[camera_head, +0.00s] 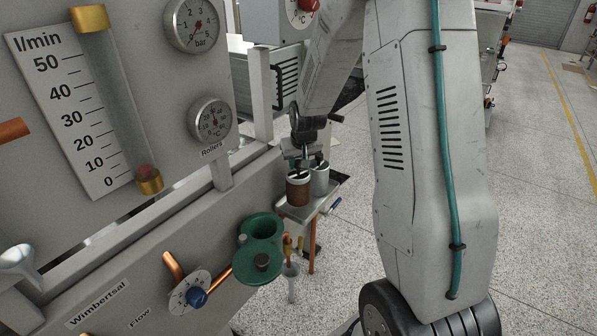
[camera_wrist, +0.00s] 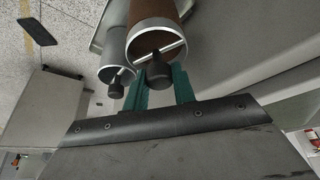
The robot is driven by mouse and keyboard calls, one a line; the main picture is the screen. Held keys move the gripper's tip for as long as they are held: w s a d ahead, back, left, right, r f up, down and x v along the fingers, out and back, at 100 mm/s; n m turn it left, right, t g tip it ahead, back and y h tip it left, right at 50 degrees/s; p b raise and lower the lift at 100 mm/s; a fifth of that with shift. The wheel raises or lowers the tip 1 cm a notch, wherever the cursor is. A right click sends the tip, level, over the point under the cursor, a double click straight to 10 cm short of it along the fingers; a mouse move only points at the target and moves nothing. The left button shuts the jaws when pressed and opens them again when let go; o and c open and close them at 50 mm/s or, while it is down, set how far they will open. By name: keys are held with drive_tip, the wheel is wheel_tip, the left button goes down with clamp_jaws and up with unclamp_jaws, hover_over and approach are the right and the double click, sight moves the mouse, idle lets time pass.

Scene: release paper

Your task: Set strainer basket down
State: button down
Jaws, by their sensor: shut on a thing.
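A brown cylindrical strainer basket (camera_head: 298,190) with a pale rim, crossbar and dark knob is upright at the small metal tray (camera_head: 300,213). It also shows in the wrist view (camera_wrist: 152,42). A similar grey basket (camera_head: 320,181) stands close beside it and shows in the wrist view (camera_wrist: 117,70). My gripper (camera_head: 303,160) is right above the brown basket. In the wrist view its teal fingers (camera_wrist: 162,88) are on either side of the brown basket's dark knob, shut on it. The brown basket's bottom is at tray level; whether it touches is unclear.
A green two-chambered housing (camera_head: 262,232) is on the panel's front, left of the tray. Gauges (camera_head: 210,120) and a flow tube (camera_head: 118,90) are on the panel. Open floor lies at the right.

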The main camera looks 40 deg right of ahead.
sight(299, 173)
drive_tip(key=shift+s+f, duration=0.1)
drive_tip(key=shift+f, duration=1.65)
drive_tip(key=c, duration=1.1)
unclamp_jaws()
drive_tip(key=shift+c, duration=0.2)
drive_tip(key=v, duration=1.2)
drive_tip(key=s+a+r+n+g, duration=0.1)
drive_tip(key=s+a+r+n, duration=0.1)
drive_tip(key=s+a+r, duration=0.8)
drive_tip(key=s+a+r+g, duration=0.1)
drive_tip(key=s+a, duration=0.2)
drive_tip(key=s, duration=0.7)
drive_tip(key=s+a+r+n+g+y, duration=0.1)
drive_tip(key=s+a+r, duration=0.1)
drive_tip(key=s, duration=0.8)
drive_tip(key=shift+a+n, duration=0.3)
drive_tip(key=shift+a, duration=0.35)
